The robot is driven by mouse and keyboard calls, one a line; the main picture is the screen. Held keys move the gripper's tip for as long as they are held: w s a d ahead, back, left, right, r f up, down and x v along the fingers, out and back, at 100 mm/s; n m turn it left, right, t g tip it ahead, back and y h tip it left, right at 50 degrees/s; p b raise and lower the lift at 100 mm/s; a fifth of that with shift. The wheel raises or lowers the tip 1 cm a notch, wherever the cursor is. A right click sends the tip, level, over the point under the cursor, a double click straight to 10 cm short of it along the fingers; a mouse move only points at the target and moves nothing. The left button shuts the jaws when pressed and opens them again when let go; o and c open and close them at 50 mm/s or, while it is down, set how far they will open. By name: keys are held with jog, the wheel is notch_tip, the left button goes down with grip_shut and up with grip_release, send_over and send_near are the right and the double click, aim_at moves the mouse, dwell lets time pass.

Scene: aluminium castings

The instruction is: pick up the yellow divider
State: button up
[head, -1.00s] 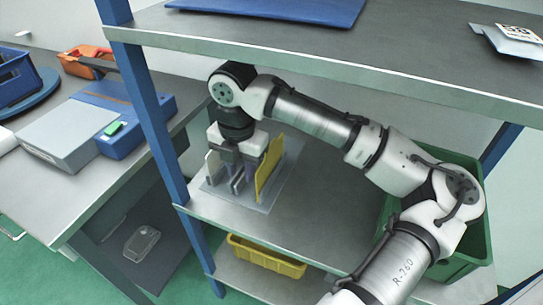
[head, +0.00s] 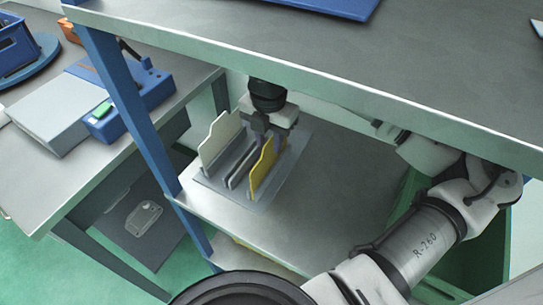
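The yellow divider (head: 261,172) stands upright in a grey rack (head: 283,187) on the lower shelf. It is at the right of the row, with a grey divider (head: 238,165) and a white divider (head: 220,140) to its left. My gripper (head: 271,138) points down at the yellow divider's upper edge, its fingers seeming to lie on either side of it. The fingertips are partly hidden, so I cannot tell whether they press on it. The yellow divider still appears to sit in the rack.
The upper shelf (head: 330,70) is just above my arm and hides part of it. A blue post (head: 122,110) stands left of the rack. The lower shelf is bare to the right of the rack (head: 335,200). A side table (head: 185,85) stands at the left.

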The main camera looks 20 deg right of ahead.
aim_at(270, 158)
notch_tip(270, 158, down, 5)
jog(key=shift+d+f+p, duration=0.1)
jog(key=shift+d+p, duration=0.05)
jog(key=shift+p, duration=0.2)
jog(key=shift+c, duration=0.3)
grip_shut()
